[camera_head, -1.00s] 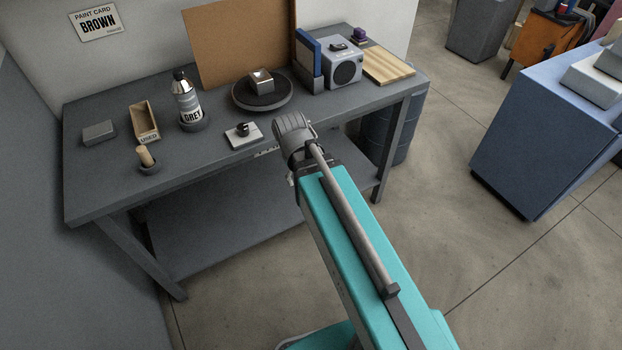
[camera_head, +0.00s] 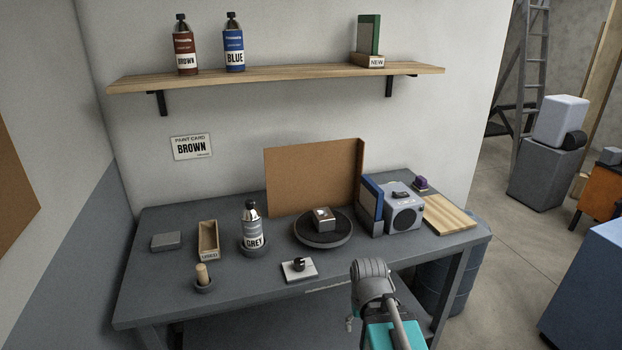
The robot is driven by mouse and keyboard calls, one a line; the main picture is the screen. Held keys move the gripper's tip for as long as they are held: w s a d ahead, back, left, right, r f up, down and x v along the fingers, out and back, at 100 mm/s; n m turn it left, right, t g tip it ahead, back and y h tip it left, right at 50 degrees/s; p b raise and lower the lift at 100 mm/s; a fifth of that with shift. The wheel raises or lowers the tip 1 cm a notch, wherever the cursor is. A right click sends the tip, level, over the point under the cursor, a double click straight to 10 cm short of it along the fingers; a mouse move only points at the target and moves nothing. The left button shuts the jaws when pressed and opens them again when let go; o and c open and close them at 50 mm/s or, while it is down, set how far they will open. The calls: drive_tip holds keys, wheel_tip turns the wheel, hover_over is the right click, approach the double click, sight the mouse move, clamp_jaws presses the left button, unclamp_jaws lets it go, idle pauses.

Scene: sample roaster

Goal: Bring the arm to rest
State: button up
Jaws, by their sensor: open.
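My arm rises from the lower edge right of centre, with a teal link and a grey ribbed joint at its top. The joint stands in front of the front edge of the grey workbench (camera_head: 150,292). My gripper cannot be made out in this view. No held object shows. On the bench, a grey-labelled spray can (camera_head: 252,232) stands upright in a round holder. A small metallic block (camera_head: 323,222) sits on a round dark turntable (camera_head: 325,240) before a brown backboard (camera_head: 300,180).
A white plate with a dark knob (camera_head: 299,270) lies near the bench front, left of my arm. A USED tray (camera_head: 208,238), speaker-like box (camera_head: 404,212) and wooden board (camera_head: 449,214) occupy the bench. Above, a wooden shelf (camera_head: 290,80) holds brown (camera_head: 185,50) and blue (camera_head: 234,50) cans.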

drive_tip(key=shift+r+p, duration=1.9)
drive_tip(key=shift+r, duration=0.5)
